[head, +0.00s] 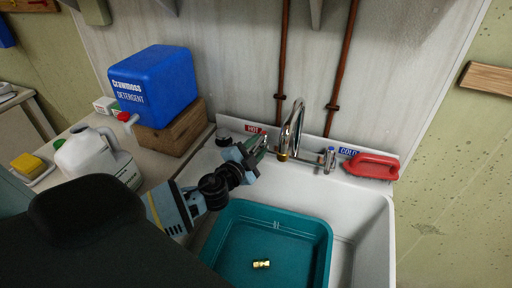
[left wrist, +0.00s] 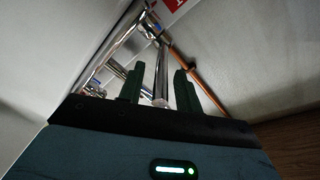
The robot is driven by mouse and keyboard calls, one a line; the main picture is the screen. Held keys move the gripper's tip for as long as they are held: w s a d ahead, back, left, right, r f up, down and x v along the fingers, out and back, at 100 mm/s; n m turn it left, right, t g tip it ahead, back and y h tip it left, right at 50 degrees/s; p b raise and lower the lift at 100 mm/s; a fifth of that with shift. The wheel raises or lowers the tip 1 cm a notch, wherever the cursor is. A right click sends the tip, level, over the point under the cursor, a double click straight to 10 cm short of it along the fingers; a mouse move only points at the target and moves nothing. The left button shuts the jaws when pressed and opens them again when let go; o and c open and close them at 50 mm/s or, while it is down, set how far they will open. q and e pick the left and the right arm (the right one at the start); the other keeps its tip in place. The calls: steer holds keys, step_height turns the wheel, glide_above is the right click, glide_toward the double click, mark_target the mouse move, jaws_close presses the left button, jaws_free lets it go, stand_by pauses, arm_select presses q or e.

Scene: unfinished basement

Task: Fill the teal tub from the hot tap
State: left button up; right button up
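The teal tub (head: 226,222) sits in the white sink basin, below the chrome faucet (head: 296,128). A small brass-coloured piece (head: 261,264) lies in the tub; I see no water running. The hot tap's side is marked by a red HOT label (head: 256,129). My left gripper (head: 262,145) is at the hot tap handle, just under that label, and hides most of it. In the left wrist view, the chrome handle (left wrist: 160,88) stands between the two dark green fingers (left wrist: 160,80), with gaps showing on both sides. My right gripper is out of view.
A blue detergent box (head: 160,85) stands on a wooden block (head: 175,128) on the left counter. A white jug (head: 98,158) is in front.

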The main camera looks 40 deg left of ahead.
arm_select(q)
jaws_close()
steer(key=shift+a+f+m+h+b, duration=0.25)
steer(key=shift+a+m+h+b, duration=0.15)
steer(key=shift+h, duration=0.1)
steer(key=m+h+b, duration=0.1)
steer(key=h, duration=0.1)
steer(key=a+m+g+h+b, duration=0.1)
steer(key=h, duration=0.1)
steer(key=a+m+h+b, duration=0.1)
steer(key=m+h, duration=0.1)
steer(key=shift+s+a+r, duration=0.15)
steer(key=shift+a+r, duration=0.05)
steer(key=shift+a, duration=0.05)
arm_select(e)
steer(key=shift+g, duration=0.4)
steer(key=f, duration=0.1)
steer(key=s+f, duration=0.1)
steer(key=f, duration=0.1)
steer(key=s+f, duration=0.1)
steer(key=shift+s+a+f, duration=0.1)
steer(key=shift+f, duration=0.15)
